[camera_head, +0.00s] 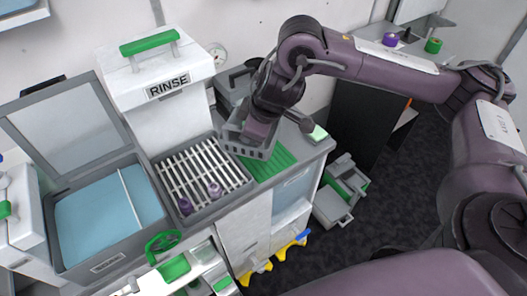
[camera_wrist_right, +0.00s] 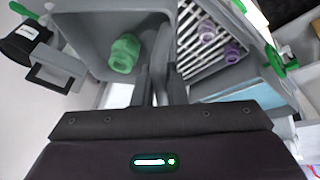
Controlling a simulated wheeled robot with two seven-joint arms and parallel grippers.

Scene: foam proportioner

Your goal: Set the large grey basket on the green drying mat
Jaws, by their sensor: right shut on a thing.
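The large grey basket (camera_head: 250,152) is under my right gripper in the head view, at the back left part of the green drying mat (camera_head: 278,164), beside the rinse rack. It hides part of the mat. I cannot tell whether its base touches the mat or hangs just above it. In the right wrist view, the basket (camera_wrist_right: 85,35) holds a green fitting (camera_wrist_right: 124,53). My right gripper (camera_wrist_right: 160,88) is shut on the basket's wall, the fitting to the left of the fingers. My left gripper is in neither view.
The slatted rinse rack (camera_head: 200,170) with two purple fittings (camera_head: 214,189) lies left of the mat. A blue-filled basin (camera_head: 105,215) with a raised lid is further left. A dark grey case (camera_head: 236,88) stands behind. The counter ends just right of the mat.

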